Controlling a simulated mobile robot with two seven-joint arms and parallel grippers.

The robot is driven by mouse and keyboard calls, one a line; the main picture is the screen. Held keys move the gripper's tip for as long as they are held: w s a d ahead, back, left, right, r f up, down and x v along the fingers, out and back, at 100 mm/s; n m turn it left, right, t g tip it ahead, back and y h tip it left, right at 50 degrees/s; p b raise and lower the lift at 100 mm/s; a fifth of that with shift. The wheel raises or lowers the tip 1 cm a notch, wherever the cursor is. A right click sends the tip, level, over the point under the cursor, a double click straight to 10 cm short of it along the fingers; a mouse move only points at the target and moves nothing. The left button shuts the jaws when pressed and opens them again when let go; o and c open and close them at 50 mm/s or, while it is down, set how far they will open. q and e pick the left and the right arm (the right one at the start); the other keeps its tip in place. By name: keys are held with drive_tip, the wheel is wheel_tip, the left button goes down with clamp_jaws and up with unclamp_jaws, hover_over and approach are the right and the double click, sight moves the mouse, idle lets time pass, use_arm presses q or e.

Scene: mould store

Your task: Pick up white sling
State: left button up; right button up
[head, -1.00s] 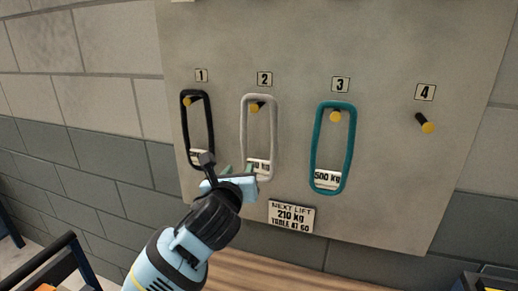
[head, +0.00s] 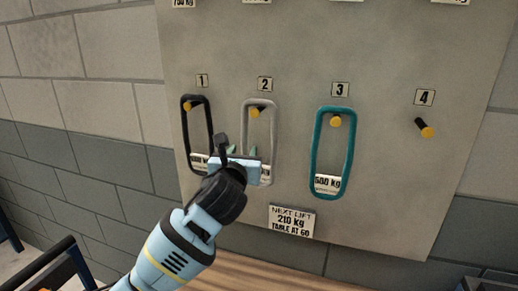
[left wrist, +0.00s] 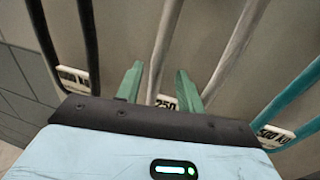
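The white sling (head: 274,130) is a long pale loop hanging from a yellow-tipped peg under label 2 on the grey board. My left gripper (head: 242,152) is in front of its lower part and hides some of it. In the left wrist view, the left gripper (left wrist: 160,70) is open with two green fingers. The left strand of the white sling (left wrist: 168,42) appears between them, and the right strand passes right of the right finger. I cannot tell whether the fingers touch it. A partly hidden tag (left wrist: 164,101) shows at its bottom. My right gripper is not in view.
A black sling (head: 208,130) hangs close on the left under label 1. A teal sling (head: 318,150) hangs on the right under label 3. The peg (head: 425,128) under label 4 is empty. A "NEXT LIFT 210 kg" sign (head: 292,220) is below.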

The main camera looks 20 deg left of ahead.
sight(245, 148)
use_arm(q)
drive_tip(key=shift+w+a+f, duration=0.1)
drive_tip(key=shift+w+a, duration=0.1)
drive_tip(key=shift+w, duration=0.8)
drive_tip(key=shift+w+a, duration=0.15)
drive_tip(key=shift+w, duration=0.85)
clamp_jaws()
